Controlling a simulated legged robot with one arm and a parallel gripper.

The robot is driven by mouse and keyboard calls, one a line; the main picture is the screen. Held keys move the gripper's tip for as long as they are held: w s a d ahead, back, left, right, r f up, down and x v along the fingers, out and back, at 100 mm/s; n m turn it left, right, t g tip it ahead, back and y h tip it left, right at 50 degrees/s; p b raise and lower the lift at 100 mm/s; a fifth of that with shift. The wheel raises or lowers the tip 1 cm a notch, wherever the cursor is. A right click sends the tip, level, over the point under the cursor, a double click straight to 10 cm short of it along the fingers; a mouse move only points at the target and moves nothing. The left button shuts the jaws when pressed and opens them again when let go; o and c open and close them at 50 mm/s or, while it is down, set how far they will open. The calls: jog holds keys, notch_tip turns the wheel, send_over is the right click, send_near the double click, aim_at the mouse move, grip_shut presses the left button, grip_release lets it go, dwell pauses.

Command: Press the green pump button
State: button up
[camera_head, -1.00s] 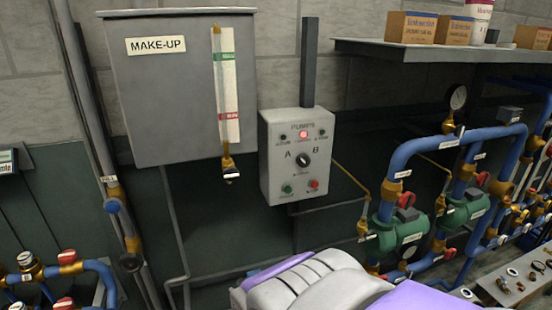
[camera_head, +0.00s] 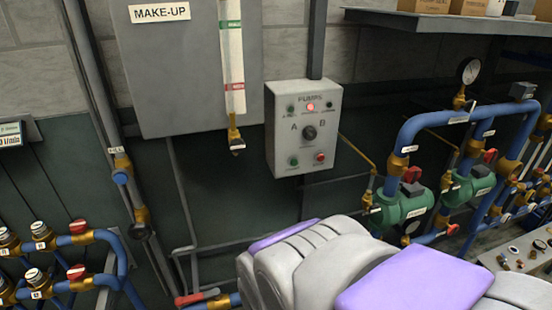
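The grey pump control box (camera_head: 304,128), labelled PUMPS, hangs on the wall in the middle of the head view. The green button (camera_head: 294,161) is at its lower left, and a red button (camera_head: 320,157) is at its lower right. A black A/B selector knob (camera_head: 309,132) sits between and above them. A red lamp (camera_head: 310,107) glows at the top of the box. My white and purple arm fills the lower right, below the box. My gripper is not in view.
The grey MAKE-UP tank (camera_head: 178,70) with its sight gauge is left of the box. Blue pipes (camera_head: 420,125) and green pumps (camera_head: 403,208) stand at right. A shelf (camera_head: 430,20) with boxes is above them. A red-handled valve (camera_head: 196,297) is low, near my arm.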

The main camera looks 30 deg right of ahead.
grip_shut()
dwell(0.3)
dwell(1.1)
